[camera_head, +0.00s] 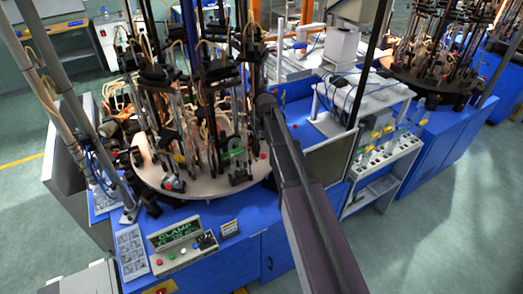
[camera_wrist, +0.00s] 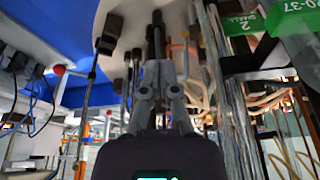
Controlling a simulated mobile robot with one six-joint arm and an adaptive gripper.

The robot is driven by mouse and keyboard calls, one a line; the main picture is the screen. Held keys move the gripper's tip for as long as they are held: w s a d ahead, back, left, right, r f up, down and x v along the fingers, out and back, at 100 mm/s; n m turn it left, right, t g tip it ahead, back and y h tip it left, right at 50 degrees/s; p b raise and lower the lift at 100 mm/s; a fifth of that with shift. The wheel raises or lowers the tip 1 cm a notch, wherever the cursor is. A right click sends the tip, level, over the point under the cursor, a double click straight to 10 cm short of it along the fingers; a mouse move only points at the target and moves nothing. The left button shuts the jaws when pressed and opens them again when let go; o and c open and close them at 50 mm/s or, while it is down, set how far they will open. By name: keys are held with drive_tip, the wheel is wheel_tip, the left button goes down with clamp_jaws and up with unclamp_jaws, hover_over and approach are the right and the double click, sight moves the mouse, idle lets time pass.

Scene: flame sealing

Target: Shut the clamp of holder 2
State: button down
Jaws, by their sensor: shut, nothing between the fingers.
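My gripper (camera_wrist: 158,70) is in the middle of the wrist view, with its grey fingers together and nothing between them. The wrist picture looks upside down. Green tags marked "2 SMALL" (camera_wrist: 243,23) and "20-37" (camera_wrist: 296,12) are at its upper right, beside the gripper. A dark upright part (camera_wrist: 155,38) lies just beyond the fingertips; I cannot tell whether it is the clamp of holder 2 or whether they touch. In the head view a green tag (camera_head: 232,154) shows at the front of the round table (camera_head: 205,187). My arm hides the gripper there.
Glass tubes (camera_wrist: 210,75) and hoses crowd the right of the gripper. A control panel (camera_head: 181,243) with a green "CLAMP" display is on the blue bench. A second carousel (camera_head: 432,75) stands at right.

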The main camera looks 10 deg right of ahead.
drive_tip(key=shift+f, duration=0.15)
drive_tip(key=b+x, duration=1)
drive_tip(key=shift+s+d+r+p, duration=0.1)
drive_tip(key=shift+s+r+p, duration=0.1)
drive_tip(key=shift+s, duration=0.45)
drive_tip(key=shift+s+d+r+p, duration=0.15)
drive_tip(key=shift+s+p, duration=0.1)
drive_tip(key=shift+s, duration=0.4)
drive_tip(key=shift+s+r+p, duration=0.15)
drive_tip(key=shift+s+p, duration=0.05)
drive_tip(key=shift+s, duration=0.45)
